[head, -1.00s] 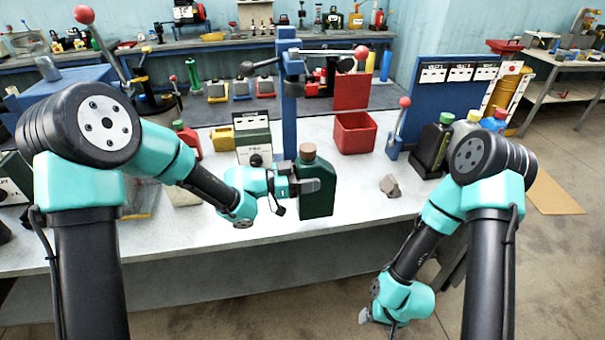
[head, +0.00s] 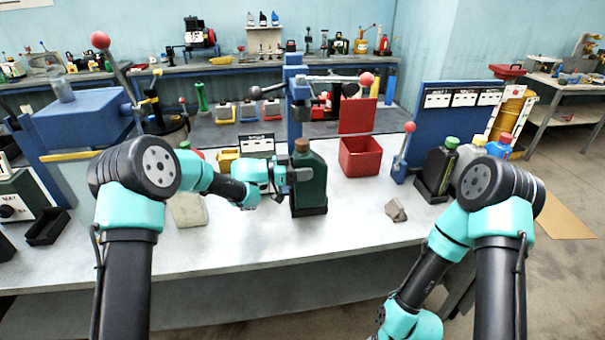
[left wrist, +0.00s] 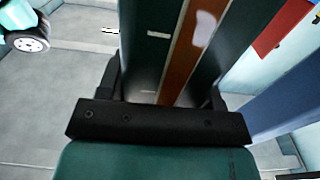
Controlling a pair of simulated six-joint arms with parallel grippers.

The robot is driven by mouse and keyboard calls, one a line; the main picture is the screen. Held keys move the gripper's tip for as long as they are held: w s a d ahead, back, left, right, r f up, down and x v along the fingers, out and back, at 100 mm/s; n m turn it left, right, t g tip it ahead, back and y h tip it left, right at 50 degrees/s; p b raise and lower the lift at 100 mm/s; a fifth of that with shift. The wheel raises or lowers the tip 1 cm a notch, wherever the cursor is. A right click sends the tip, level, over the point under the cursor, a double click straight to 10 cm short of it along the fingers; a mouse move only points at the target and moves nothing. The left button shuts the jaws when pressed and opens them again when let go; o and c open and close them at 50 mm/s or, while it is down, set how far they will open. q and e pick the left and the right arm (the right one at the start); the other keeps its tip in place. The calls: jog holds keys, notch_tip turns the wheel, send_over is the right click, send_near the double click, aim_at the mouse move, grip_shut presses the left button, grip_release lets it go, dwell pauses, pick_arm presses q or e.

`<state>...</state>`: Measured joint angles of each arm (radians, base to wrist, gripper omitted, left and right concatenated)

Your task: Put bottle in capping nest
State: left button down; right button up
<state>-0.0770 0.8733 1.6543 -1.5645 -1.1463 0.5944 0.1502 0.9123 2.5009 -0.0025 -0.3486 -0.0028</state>
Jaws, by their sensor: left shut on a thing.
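The dark green bottle (head: 311,178) with a brown cork stands upright at the middle of the workbench. Its foot is at a low black nest (head: 310,211) under the blue press; I cannot tell whether it is fully seated. My left gripper (head: 291,177) is shut on the bottle's side from the left. In the left wrist view the bottle (left wrist: 145,45) fills the space between the gripper's fingers (left wrist: 163,92), with a brown-orange strip down its face. My right arm hangs low at the bottom right, its fingers cut off by the frame edge.
A blue press column (head: 293,75) with a lever stands just behind the bottle. A red bin (head: 360,157) is to its right. A grey lump (head: 396,210) lies on the bench at front right. The front bench surface is mostly clear.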

pick_arm(q)
jog(key=shift+w+a+r, duration=0.1)
jog(key=shift+w+a, duration=0.05)
jog(key=shift+w, duration=0.45)
jog(key=shift+w+a, duration=0.1)
jog(key=shift+w, duration=0.5)
jog(key=shift+f, duration=1.85)
jog(key=shift+c, duration=1.4)
grip_release()
jog(key=shift+f, duration=0.15)
